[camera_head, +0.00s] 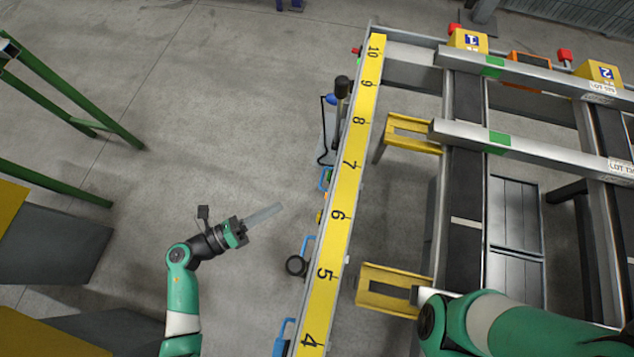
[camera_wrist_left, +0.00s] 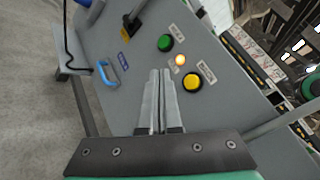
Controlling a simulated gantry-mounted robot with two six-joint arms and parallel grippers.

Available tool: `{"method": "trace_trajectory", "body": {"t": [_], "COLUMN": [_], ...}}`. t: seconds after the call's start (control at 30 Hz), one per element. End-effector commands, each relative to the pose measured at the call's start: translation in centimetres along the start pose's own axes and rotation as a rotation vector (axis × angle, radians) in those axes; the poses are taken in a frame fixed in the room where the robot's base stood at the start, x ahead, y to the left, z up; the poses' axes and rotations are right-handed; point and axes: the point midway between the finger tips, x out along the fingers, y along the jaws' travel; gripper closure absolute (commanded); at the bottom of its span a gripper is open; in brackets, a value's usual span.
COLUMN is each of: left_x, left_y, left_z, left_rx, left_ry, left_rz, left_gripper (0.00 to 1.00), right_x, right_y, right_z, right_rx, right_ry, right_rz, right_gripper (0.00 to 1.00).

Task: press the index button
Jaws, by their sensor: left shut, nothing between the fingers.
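In the left wrist view a grey control panel (camera_wrist_left: 112,25) carries a round green button (camera_wrist_left: 165,43), a round yellow button (camera_wrist_left: 192,82) and a small lit orange lamp (camera_wrist_left: 181,60) between them. The labels beside them are too small to read, so I cannot tell which is the index button. My left gripper (camera_head: 280,206) is shut and empty, pointing toward the panel side of the table. In the left wrist view its fingertips (camera_wrist_left: 160,72) appear just left of the yellow button and below the green one; contact cannot be made out. My right gripper is out of view.
A blue handle (camera_wrist_left: 108,73) and a black-and-yellow switch (camera_wrist_left: 130,27) are also on the panel. A yellow numbered scale (camera_head: 341,200) runs along the table edge. Metal bars (camera_head: 540,150) lie across the table. Green frames (camera_head: 80,95) stand at left, with open floor between.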

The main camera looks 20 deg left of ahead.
Motion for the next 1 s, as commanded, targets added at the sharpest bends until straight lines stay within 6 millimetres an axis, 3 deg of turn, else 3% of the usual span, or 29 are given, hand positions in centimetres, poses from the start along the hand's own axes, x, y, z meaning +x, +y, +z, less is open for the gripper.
{"method": "trace_trajectory", "body": {"t": [0.43, 1.0], "left_x": [4.3, 4.9], "left_y": [-3.2, -3.6], "left_z": [-3.2, -3.6], "left_rx": [0.0, 0.0], "left_ry": [0.003, 0.0], "left_rz": [-0.004, 0.0], "left_gripper": [1.0, 1.0], "right_x": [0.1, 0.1], "right_y": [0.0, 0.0], "right_z": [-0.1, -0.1], "right_rx": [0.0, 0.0], "right_ry": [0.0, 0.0], "right_rz": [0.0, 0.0], "right_gripper": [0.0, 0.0]}}
